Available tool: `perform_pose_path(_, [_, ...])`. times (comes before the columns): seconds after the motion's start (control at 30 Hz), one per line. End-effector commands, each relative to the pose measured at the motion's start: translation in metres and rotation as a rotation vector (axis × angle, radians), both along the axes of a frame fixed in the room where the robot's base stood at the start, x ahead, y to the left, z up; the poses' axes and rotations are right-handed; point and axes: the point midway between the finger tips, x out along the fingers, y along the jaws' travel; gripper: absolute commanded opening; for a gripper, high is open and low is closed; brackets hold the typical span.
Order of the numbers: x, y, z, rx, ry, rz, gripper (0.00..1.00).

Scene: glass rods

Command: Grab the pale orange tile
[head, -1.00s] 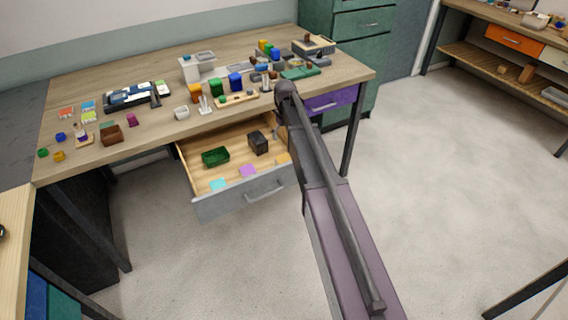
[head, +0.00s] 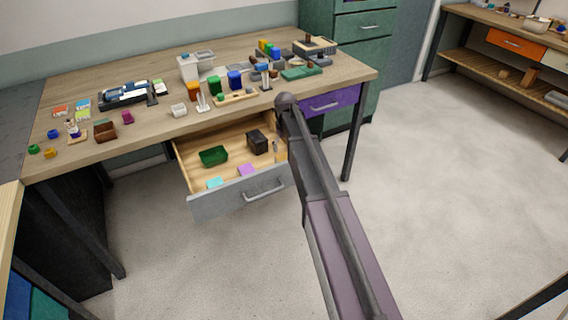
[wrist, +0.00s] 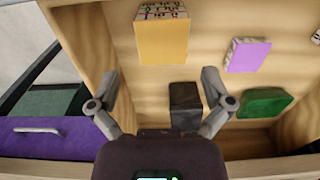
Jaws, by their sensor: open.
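The pale orange tile (wrist: 162,42) lies on the floor of the open drawer (head: 225,199), at the top middle of the wrist view. A printed, patterned edge shows along its far side. My gripper (wrist: 161,77) is open and empty, its two fingers spread wide. In the wrist view the tile lies ahead of the fingertips, between their lines. I cannot tell the height of the fingers above it.
A dark box (wrist: 185,106) stands in the drawer between my fingers in the wrist view. A purple tile (wrist: 249,56) and a green tray (wrist: 265,102) lie to its right. A cyan tile (head: 214,183) lies near the drawer front. The desktop (head: 75,87) above holds many small items.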

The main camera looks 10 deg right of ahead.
Motion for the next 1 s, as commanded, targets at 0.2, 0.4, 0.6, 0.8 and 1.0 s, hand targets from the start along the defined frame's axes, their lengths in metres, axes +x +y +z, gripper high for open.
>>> perform_pose_path(0.2, [0.0,0.0,-0.001,0.0,0.0,0.0,1.0])
perform_pose_path(0.4, [0.0,0.0,-0.002,0.0,0.0,0.0,1.0])
perform_pose_path(0.6, [0.0,0.001,-0.007,0.0,0.0,0.0,1.0])
perform_pose_path(0.8, [0.0,0.002,-0.021,0.0,0.0,0.0,1.0])
perform_pose_path(1.0, [0.001,0.003,-0.036,0.0,0.0,-0.001,1.0])
